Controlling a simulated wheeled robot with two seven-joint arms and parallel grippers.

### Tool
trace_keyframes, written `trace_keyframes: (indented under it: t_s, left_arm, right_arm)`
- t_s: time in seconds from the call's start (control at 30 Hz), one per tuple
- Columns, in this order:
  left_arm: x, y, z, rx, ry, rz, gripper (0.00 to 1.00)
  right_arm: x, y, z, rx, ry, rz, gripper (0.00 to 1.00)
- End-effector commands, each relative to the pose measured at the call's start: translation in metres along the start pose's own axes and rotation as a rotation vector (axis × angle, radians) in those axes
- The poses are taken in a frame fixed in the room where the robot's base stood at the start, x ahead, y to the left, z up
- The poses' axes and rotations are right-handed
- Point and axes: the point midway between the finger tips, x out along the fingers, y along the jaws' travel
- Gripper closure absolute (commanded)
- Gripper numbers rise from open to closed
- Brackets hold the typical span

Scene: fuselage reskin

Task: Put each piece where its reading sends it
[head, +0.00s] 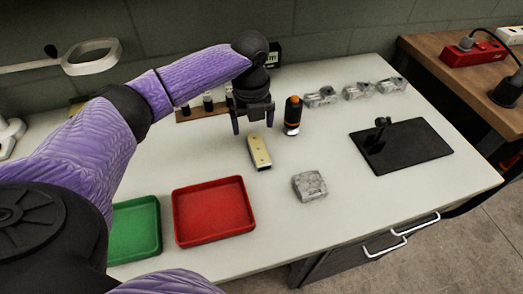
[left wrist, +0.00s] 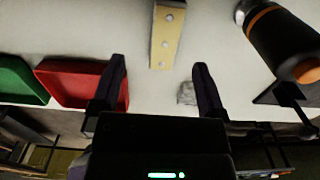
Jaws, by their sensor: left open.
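A yellowish block (head: 259,152) with small round dots lies on the white table; it also shows at the top of the left wrist view (left wrist: 166,35). My left gripper (head: 253,120) is open, pointing down above the table just behind the block, with nothing between its fingers. A black and orange cylindrical device (head: 293,117) stands upright to the right of the gripper. A grey mottled piece (head: 309,186) lies nearer the front. Three similar grey pieces (head: 357,91) lie in a row at the back. A red tray (head: 214,237) and a green tray (head: 133,255) are at the front left.
A black plate with a small upright stand (head: 410,147) is on the right of the table. A wooden rack with dark bottles (head: 203,110) stands behind my left arm. A wooden bench (head: 465,75) with a red power strip (head: 474,52) adjoins at right. The table's front middle is clear.

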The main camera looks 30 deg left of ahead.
Motion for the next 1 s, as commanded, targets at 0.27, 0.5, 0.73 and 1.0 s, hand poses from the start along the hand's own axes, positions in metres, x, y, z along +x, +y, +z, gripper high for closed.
trace_keyframes:
  t_s: [0.27, 0.5, 0.73, 1.0]
  left_arm:
    - [0.052, -0.008, -0.015, 0.003, 0.002, 0.003, 0.06]
    - [0.068, -0.007, -0.014, 0.0, -0.001, 0.001, 0.06]
    - [0.068, -0.007, -0.014, 0.0, -0.001, 0.001, 0.42]
    - [0.068, -0.007, -0.014, 0.0, -0.001, 0.001, 0.99]
  right_arm:
    - [0.026, 0.001, 0.007, 0.0, -0.028, 0.002, 0.13]
    - [0.032, 0.0, 0.008, 0.003, -0.038, 0.002, 0.13]
    - [0.032, 0.0, 0.008, 0.003, -0.037, 0.002, 0.13]
    - [0.032, 0.0, 0.008, 0.003, -0.037, 0.002, 0.13]
